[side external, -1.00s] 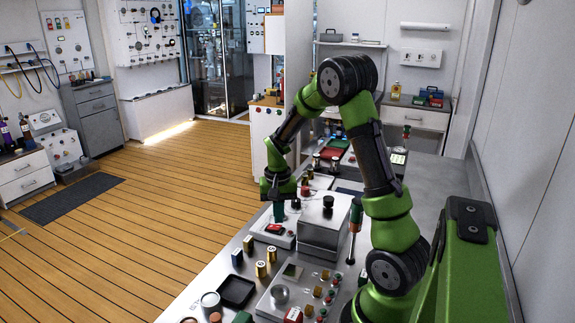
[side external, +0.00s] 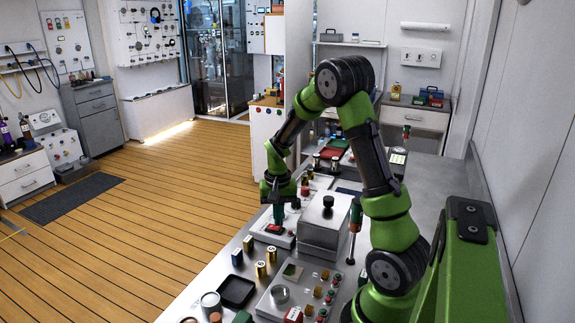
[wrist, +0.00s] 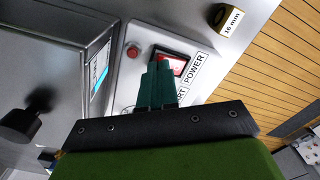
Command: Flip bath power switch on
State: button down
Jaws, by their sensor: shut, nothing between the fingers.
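The bath power switch (wrist: 178,65) is a red rocker in a black frame on a light panel, beside a label (wrist: 194,68) reading POWER. In the side view the red switch (side external: 275,228) shows just below my fingertips. My gripper (wrist: 158,66) is shut and empty, its green fingers pointing down at the switch. In the wrist view the fingertips overlap the switch's near edge and hide part of it. I cannot tell whether they touch it. In the side view my gripper (side external: 279,221) stands over the panel.
A steel box with a black knob (wrist: 27,118) stands close beside the switch panel. A small red button (wrist: 133,52) is near the switch. A brass block marked 16 mm (wrist: 228,20) lies beyond it. Several small cylinders and a black tray (side external: 237,290) are nearer the camera.

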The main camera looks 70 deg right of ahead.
jog(key=shift+f, duration=0.6)
dwell(0.3)
jog(key=shift+r, duration=3.55)
jog(key=s+a+r+n+t, duration=0.2)
jog(key=s+a+r, duration=0.1)
jog(key=a, duration=0.5)
jog(key=s+a+r+n+t+y, duration=0.1)
jog(key=s+a+r+n+t, duration=0.1)
jog(key=a+r, duration=0.3)
jog(key=s+a+r+n+t+y, duration=0.1)
jog(key=s+a+r+n+t, duration=0.2)
jog(key=a, duration=0.7)
notch_tip(320, 180, up, 2)
jog(key=shift+s+a+r+n, duration=0.1)
jog(key=shift+s+a+n, duration=0.3)
jog(key=shift+n, duration=0.1)
